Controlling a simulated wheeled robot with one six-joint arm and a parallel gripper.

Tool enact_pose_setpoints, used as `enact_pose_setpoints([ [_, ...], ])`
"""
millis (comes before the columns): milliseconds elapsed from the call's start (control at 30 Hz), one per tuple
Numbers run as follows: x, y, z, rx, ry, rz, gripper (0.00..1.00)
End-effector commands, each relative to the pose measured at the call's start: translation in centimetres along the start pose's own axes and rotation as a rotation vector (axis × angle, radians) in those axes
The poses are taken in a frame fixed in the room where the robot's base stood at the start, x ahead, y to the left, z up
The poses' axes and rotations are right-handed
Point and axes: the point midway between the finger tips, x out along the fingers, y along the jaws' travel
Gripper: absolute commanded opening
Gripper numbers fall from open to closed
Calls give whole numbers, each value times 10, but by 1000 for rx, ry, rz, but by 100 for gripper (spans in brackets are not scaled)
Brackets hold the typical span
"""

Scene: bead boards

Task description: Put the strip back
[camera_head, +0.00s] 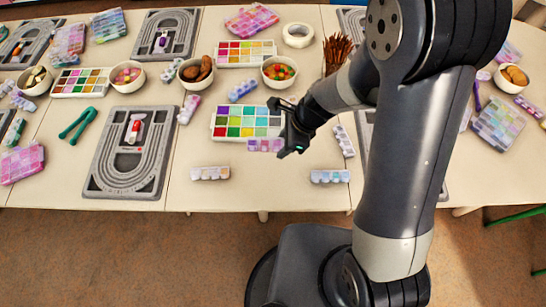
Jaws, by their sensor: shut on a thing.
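A pink-lilac bead strip (265,145) is at the front edge of a white tray of coloured bead compartments (232,132). My gripper (281,129) is at the right end of this strip and is shut on it; the fingers hide the contact. I cannot tell whether the strip touches the tray or the table. Two more strips lie near the table's front edge: a whitish-brown one (210,173) and a pale blue one (330,176). A blue-lilac strip (242,90) lies behind the tray, and another strip (345,140) is right of my gripper.
A grey bead board (104,165) with a small tube on it lies at left, with green pliers (77,122) beside it. Bowls (279,84) and a brown bundle of sticks (337,50) stand behind. Bare table (270,185) lies between the two front strips.

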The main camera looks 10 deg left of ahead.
Motion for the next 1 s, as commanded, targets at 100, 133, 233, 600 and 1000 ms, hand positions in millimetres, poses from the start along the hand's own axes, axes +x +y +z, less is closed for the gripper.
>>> enact_pose_setpoints([
  [100,12,0,-5,-5,0,-1,18],
  [133,15,0,-6,-6,0,-1,18],
  [233,26,0,-11,-12,0,0,18],
  [600,67,2,-29,-33,3,5,18],
  [1000,116,4,-50,-34,5,13,18],
])
